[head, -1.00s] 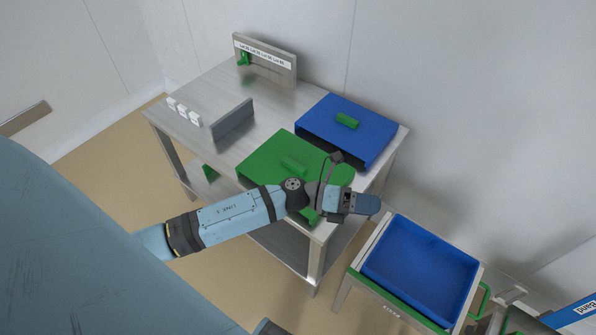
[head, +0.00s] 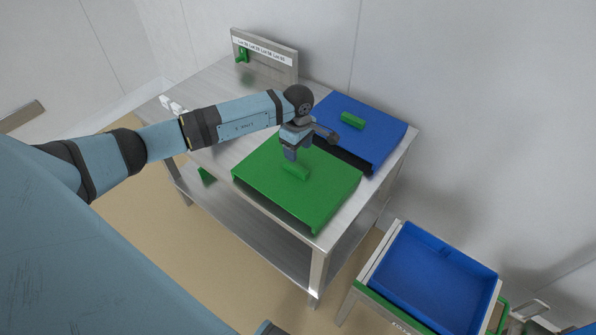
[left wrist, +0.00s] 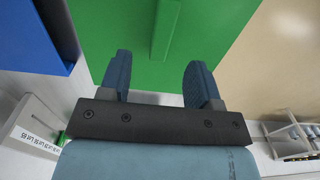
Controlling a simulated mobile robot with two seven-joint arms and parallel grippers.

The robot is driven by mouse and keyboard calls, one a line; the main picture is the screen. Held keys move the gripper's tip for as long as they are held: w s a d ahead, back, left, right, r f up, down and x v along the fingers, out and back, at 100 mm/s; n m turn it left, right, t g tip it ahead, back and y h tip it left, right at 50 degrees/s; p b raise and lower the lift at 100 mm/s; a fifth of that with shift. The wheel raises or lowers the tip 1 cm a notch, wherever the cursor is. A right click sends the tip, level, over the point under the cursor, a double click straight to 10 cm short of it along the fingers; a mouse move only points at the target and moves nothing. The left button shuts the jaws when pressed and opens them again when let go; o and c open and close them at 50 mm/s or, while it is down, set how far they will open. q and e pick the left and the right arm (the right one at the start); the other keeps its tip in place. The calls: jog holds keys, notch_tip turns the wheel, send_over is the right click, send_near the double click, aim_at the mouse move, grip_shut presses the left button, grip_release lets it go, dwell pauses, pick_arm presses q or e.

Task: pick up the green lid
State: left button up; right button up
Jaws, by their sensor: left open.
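The green lid (head: 272,189) lies flat on the metal table, with a raised green bar handle (head: 297,172) at its middle. My left gripper (head: 290,154) is over the far part of the lid, close to the handle. In the left wrist view, the two fingers of my left gripper (left wrist: 158,78) are spread apart with nothing between them. There the green lid (left wrist: 110,22) fills the space past the fingertips, and its handle (left wrist: 166,28) lies beyond them, roughly in line with the gap. My right gripper is not in view.
A blue lid (head: 385,132) with a green handle lies right beside the green one on the table (head: 228,86). An upright panel (head: 265,62) with a label stands at the table's back. A blue tray (head: 432,270) sits on a lower stand at the right.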

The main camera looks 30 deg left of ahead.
aim_at(296, 166)
pick_arm(q)
jog(key=f, duration=0.7)
jog(key=shift+s+a+f+p, duration=0.2)
jog(key=shift+a+p, duration=0.1)
jog(key=shift+c, duration=0.4)
grip_shut()
